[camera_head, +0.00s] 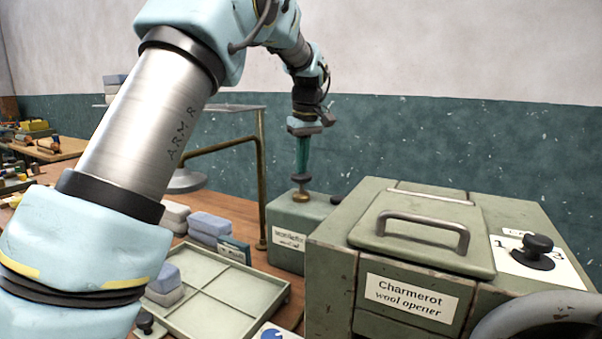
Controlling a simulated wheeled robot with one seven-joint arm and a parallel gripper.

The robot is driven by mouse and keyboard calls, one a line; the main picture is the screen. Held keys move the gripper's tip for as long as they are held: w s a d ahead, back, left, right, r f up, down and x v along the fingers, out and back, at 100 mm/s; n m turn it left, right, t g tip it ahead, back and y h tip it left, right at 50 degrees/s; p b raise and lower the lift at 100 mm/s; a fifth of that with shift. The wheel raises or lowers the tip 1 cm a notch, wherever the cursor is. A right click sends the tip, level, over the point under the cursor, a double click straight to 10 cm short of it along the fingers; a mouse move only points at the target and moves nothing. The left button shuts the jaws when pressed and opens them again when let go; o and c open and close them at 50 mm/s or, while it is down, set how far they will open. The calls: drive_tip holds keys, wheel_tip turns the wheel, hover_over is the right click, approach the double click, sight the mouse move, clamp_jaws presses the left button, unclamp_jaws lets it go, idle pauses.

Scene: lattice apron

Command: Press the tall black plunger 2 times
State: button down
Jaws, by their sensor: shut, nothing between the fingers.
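A black plunger (300,178) with a brass collar (300,196) stands upright on top of a small green box (285,255) with a white label, near the wall. My gripper (302,170) points straight down right over the plunger. Its teal fingers are shut together with nothing between them. The fingertips meet the plunger's black top in the picture; I cannot tell whether they touch it or hover slightly above. A second, lower black knob (336,199) sits to the right on the same box, partly hidden by the larger machine.
A large green machine (410,297) labelled Charmerot wool opener, with a handled lid and black dial (534,250), fills the right front. A divided tray (277,300), grey-blue blocks (209,224) and a brass-post stand (261,180) lie left of the box.

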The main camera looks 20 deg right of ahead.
drive_tip(key=shift+f+b, duration=0.3)
drive_tip(key=shift+f, duration=0.55)
drive_tip(key=shift+r+p, duration=2.05)
drive_tip(key=shift+r, duration=0.15)
drive_tip(key=shift+f, duration=0.15)
drive_tip(key=shift+f+b, duration=1.1)
drive_tip(key=shift+f, duration=0.9)
drive_tip(key=shift+r+p, duration=1.85)
drive_tip(key=shift+r, duration=0.2)
wheel_tip(320, 180, up, 5)
drive_tip(key=p, duration=0.4)
